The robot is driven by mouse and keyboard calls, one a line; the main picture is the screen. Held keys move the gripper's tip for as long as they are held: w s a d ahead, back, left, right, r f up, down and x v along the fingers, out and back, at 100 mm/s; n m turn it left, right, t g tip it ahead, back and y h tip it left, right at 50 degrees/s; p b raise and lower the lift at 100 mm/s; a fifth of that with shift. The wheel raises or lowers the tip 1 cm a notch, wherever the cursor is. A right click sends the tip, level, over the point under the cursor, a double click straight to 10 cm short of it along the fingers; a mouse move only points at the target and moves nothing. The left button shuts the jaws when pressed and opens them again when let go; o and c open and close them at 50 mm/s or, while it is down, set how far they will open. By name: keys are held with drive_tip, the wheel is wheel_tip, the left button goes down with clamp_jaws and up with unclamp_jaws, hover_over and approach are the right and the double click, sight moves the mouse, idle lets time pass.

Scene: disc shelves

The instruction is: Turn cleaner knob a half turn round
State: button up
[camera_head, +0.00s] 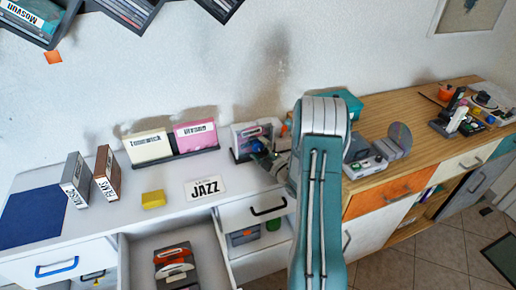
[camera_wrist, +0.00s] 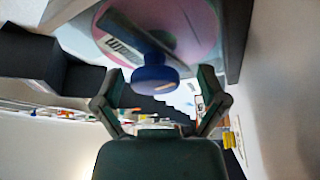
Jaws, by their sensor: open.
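The disc cleaner (camera_head: 240,130) is a pale unit on the white counter, left of my arm in the head view. Its blue knob (camera_head: 260,145) shows small there, partly behind my gripper (camera_head: 268,158). In the wrist view the blue knob (camera_wrist: 155,72) is large and round, in front of a pink disc (camera_wrist: 192,22) with a dark strip across it. My gripper (camera_wrist: 160,80) is open, with one finger on each side of the knob. Gaps show between the knob and both fingers. The knob's depth between the fingertips is hard to judge.
On the counter are a JAZZ card (camera_head: 206,187), a yellow block (camera_head: 153,199), and cream (camera_head: 148,147) and pink (camera_head: 195,135) sleeves in a rack. An open drawer (camera_head: 140,255) juts out below. A small device (camera_head: 365,165) stands on the wooden top at right.

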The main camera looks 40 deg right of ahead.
sight(259, 142)
drive_tip(key=shift+r, duration=0.15)
wheel_tip(259, 142, up, 10)
drive_tip(key=shift+f, duration=0.25)
drive_tip(key=shift+d+r, duration=0.15)
drive_tip(key=shift+r, duration=0.05)
drive_tip(key=shift+d+f, duration=0.1)
drive_tip(key=shift+d, duration=0.05)
